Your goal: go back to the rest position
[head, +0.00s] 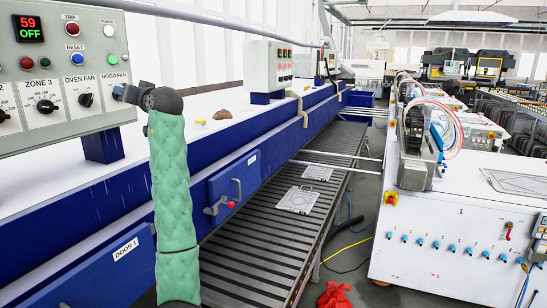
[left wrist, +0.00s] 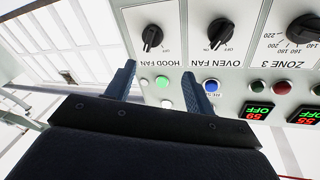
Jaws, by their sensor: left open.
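My left gripper (head: 122,94) is at the right end of the grey control panel (head: 70,128), under the HOOD FAN label. My left arm rises in front of the oven in a green sleeve. In the left wrist view the gripper (left wrist: 159,70) is open, with its two blue-grey fingers apart and nothing held. The black HOOD FAN knob (left wrist: 152,38) shows beyond the fingertips, clear of them in the picture; whether they touch is hard to tell. A lit green button (left wrist: 162,82) shows between the fingers. My right gripper is not in view.
The OVEN FAN knob (head: 86,100) is beside the gripper. The blue oven side with a door handle (head: 236,188) runs along the arm. A slatted conveyor (head: 245,262) carries flat metal frames (head: 297,200). A white machine (head: 440,225) stands right. A red cloth (head: 335,296) lies on the floor.

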